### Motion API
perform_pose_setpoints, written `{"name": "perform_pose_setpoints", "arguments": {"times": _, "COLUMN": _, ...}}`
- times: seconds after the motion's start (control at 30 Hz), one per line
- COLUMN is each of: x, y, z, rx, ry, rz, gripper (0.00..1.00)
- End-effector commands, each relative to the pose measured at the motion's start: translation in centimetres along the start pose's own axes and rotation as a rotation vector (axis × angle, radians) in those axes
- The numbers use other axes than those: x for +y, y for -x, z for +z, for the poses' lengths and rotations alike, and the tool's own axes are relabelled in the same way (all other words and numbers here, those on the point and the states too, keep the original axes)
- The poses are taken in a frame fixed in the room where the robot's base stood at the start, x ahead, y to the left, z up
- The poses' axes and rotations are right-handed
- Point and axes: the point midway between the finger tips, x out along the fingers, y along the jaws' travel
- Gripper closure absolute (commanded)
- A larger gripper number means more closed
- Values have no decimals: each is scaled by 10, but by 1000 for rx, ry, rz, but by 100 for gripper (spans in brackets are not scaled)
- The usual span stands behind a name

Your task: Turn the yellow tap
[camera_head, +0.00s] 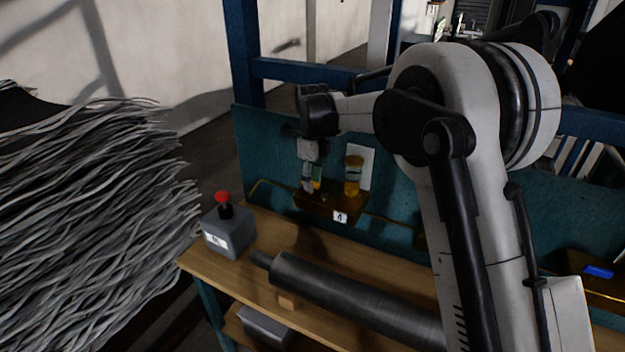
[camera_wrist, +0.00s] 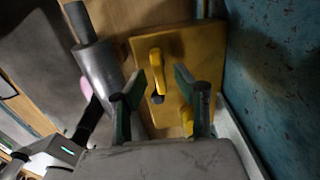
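The yellow tap (camera_wrist: 156,67) shows in the wrist view, with a curved yellow handle and a dark end, on a flat yellow plate (camera_wrist: 172,42). My gripper (camera_wrist: 158,82) is open, its two green-and-black fingers apart, with the lower part of the tap between them in the picture. I cannot tell whether they touch it. In the head view my gripper (camera_head: 309,183) points down over the left part of a yellow-brown box (camera_head: 318,203) by the teal wall; the tap is mostly hidden there. A yellow upright cylinder (camera_head: 353,176) stands to the right on this box.
A grey roll (camera_head: 345,296) lies on the wooden bench (camera_head: 262,272) in front; it also shows in the wrist view (camera_wrist: 101,72). A grey box with a red button (camera_head: 228,228) stands at the left. The teal wall (camera_wrist: 268,85) is close on the right in the wrist view.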

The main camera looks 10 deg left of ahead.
Motion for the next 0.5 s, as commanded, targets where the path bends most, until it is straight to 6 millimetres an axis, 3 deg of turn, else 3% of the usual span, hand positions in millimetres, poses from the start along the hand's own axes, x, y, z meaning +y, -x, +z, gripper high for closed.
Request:
{"name": "perform_pose_setpoints", "arguments": {"times": 0.1, "x": 0, "y": 0, "z": 0, "rx": 0, "ry": 0, "rz": 0, "gripper": 72}}
{"name": "perform_pose_setpoints", "arguments": {"times": 0.3, "x": 0, "y": 0, "z": 0, "rx": 0, "ry": 0, "rz": 0, "gripper": 99}}
{"name": "perform_pose_setpoints", "arguments": {"times": 0.5, "x": 0, "y": 0, "z": 0, "rx": 0, "ry": 1, "rz": 0, "gripper": 100}}
